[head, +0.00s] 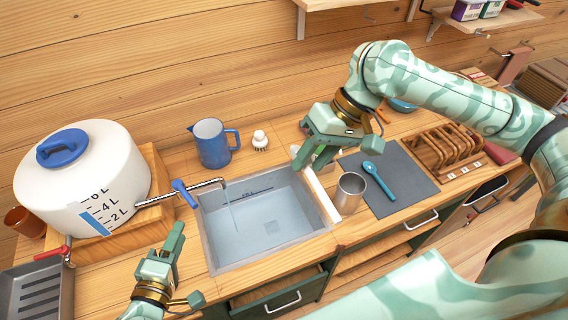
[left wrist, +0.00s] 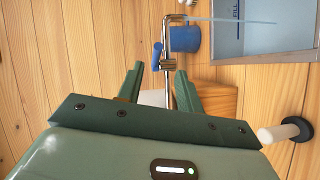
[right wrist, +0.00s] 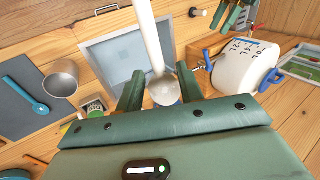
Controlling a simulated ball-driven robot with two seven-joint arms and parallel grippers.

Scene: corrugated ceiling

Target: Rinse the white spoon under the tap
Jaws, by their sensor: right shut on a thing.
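The white spoon (right wrist: 152,40) is in my right gripper (head: 310,158), its bowl close to the fingers in the right wrist view. In the head view its pale length slants along the sink's right edge. The right gripper is shut on it. The tap (head: 205,187) has a blue lever (head: 185,193), and its spout reaches over the sink (head: 265,225). A thin stream seems to fall from the spout, also in the left wrist view (left wrist: 230,20). My left gripper (head: 182,270) is open and empty in front of the tap, whose pipe shows between its fingers in the left wrist view.
A white water tank (head: 85,170) stands left of the tap. A blue jug (head: 212,143) and a brush (head: 260,140) stand behind the sink. Right of it are a metal cup (head: 349,192), a blue spoon (head: 378,180) on a grey mat (head: 405,180), and a wooden rack (head: 447,150).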

